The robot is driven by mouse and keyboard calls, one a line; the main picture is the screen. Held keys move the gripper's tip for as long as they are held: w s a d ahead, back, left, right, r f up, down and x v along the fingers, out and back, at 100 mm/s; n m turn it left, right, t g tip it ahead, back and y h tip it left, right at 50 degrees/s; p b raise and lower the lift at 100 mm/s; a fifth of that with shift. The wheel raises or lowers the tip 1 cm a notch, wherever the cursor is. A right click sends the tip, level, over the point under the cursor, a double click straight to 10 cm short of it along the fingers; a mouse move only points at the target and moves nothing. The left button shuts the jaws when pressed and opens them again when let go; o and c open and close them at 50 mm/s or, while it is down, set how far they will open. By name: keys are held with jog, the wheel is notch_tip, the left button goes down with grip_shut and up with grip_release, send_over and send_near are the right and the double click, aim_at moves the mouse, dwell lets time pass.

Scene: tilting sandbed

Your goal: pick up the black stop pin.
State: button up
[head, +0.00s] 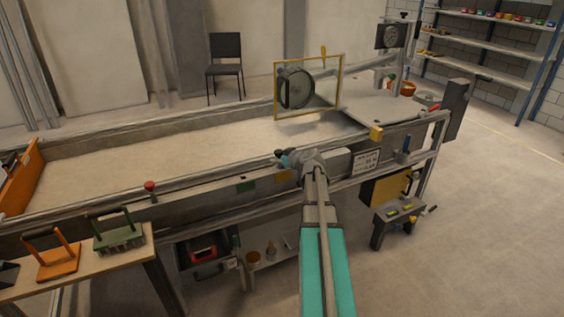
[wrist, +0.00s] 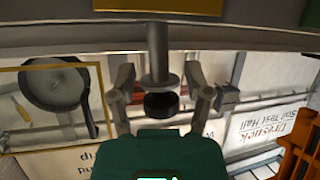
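The black stop pin has a black round head (wrist: 160,104) on a grey shaft and collar. In the wrist view, which is upside down, it stands out from the grey rail between the two fingers of my gripper (wrist: 163,98). The fingers are open, one on each side of the head, with a visible gap on both sides. In the head view my gripper (head: 287,158) is at the sandbed's front rail. A small dark spot at its tip there may be the pin head; most of the pin is hidden.
The sandbed (head: 190,143) lies behind the rail. A yellow plate (head: 284,176) and a green plate (head: 245,187) are on its front. A red knob (head: 150,185) stands farther left. A yellow frame (head: 275,100) with a round dark disc stands over the bed.

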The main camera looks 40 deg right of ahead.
grip_shut()
jog(key=shift+r, duration=0.15)
dwell(0.4)
notch_tip(320, 180, up, 18)
jog(key=p, duration=1.8)
jog(key=shift+w+a, duration=0.1)
jog(key=shift+w, duration=0.1)
dwell(0.4)
